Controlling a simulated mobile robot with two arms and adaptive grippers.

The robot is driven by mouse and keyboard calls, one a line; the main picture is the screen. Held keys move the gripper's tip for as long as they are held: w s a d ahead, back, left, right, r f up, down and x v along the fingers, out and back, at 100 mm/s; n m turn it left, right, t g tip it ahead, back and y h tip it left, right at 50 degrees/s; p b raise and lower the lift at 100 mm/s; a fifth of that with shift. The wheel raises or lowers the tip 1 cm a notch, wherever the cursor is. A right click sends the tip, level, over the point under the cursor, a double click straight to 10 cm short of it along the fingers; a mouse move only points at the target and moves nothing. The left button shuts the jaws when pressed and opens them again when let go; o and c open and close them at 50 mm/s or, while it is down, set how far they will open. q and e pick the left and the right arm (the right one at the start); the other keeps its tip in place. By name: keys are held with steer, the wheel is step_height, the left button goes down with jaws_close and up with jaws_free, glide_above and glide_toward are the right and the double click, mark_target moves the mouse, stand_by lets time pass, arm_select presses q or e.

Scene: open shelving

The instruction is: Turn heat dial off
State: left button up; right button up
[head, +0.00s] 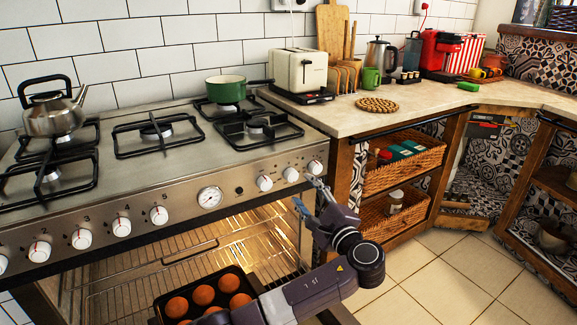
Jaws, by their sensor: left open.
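A steel stove carries a row of white dials with red marks along its front panel. Three dials sit at the right end: the rightmost dial (316,167), a second dial (290,174) and a third dial (265,183). Several more, such as this dial (159,215), run to the left of a round gauge (210,197). I cannot tell which one is the heat dial. My left gripper (306,192) is open and empty, just below and in front of the two rightmost dials. Contact with a dial is not clear. My right gripper is out of view.
The oven below is open and lit, with a dark tray (237,269) of round orange-brown food partly behind my arm. A kettle (53,108) and a green pan (226,90) stand on the stove. The counter (345,119) holds a toaster (299,70). Tiled floor (440,270) is clear at right.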

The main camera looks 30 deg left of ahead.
mark_target(293, 178)
arm_select(q)
steer(key=b+x, duration=0.1)
steer(key=x, duration=0.6)
steer(key=shift+w+a+f, duration=0.15)
steer(key=shift+w+a, duration=0.05)
steer(key=shift+w, duration=0.05)
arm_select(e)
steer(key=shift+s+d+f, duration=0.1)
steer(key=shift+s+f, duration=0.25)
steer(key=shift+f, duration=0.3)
arm_select(q)
steer(key=c, duration=1.2)
steer(key=shift+o, duration=0.2)
steer(key=shift+f+b, duration=0.1)
steer(key=shift+b, duration=0.2)
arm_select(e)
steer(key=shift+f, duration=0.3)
